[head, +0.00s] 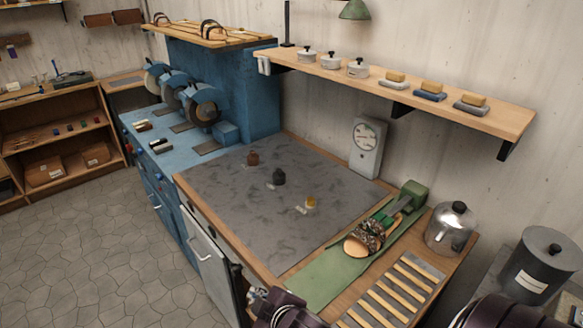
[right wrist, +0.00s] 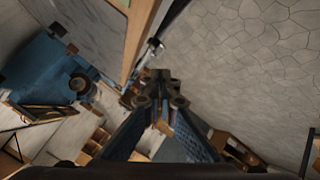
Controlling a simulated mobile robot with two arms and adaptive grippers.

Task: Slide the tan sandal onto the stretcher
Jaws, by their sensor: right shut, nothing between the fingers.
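The tan sandal (head: 357,247), with dark patterned straps, lies on a green mat on the workbench. The green stretcher (head: 411,194) stands just behind it at the back of the mat, and its arm reaches toward the sandal. I cannot tell whether any of it is inside the straps. My right gripper (head: 262,296) is low in the head view by the bench's front edge, apart from the sandal. In the right wrist view its fingers (right wrist: 160,88) are shut and empty, with floor and bench edge behind. My left gripper is not in view.
A slatted rack (head: 398,290) lies right of the green mat (head: 322,278). A metal pot (head: 450,232) and a grey canister (head: 537,265) stand farther right.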

